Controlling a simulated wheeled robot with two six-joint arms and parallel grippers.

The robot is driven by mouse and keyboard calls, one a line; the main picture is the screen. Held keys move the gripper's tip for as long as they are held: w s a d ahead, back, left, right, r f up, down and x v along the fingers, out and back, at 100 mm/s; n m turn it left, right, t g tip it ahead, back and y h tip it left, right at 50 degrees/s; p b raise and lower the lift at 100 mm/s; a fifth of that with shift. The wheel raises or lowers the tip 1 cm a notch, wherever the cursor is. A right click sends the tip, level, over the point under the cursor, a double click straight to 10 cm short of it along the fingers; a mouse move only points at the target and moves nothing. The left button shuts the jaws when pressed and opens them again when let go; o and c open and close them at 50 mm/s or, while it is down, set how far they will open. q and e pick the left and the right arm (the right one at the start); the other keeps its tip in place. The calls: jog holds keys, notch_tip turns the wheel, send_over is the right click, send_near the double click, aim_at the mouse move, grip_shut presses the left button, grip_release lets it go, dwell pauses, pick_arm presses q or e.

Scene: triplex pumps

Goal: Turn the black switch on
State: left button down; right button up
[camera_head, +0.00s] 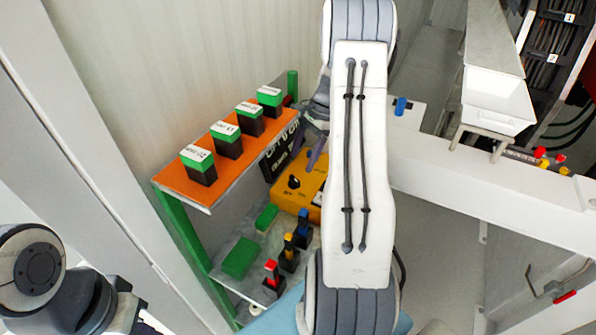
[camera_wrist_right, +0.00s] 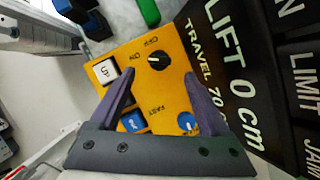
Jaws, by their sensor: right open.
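The black switch (camera_wrist_right: 158,61) is a round knob on a yellow control box, beside the OFF and ON labels. In the head view the black switch (camera_head: 294,182) shows on the box's left part. Which label its mark points to is too small to tell. My right gripper (camera_wrist_right: 160,75) is open and empty, with its purple fingers spread over the box on either side of the switch's line. In the head view my right gripper (camera_head: 316,150) is partly hidden by my own arm, just above and right of the switch. My left arm shows at the lower left, its gripper out of frame.
The yellow box (camera_wrist_right: 178,88) also carries a white UP button (camera_wrist_right: 105,72), a blue button (camera_wrist_right: 133,121) and a blue knob (camera_wrist_right: 187,122). A black lettered panel (camera_wrist_right: 235,60) stands close beside it. An orange shelf (camera_head: 172,176) with several green-topped blocks is at the left.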

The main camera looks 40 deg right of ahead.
jog(key=shift+v, duration=2.05)
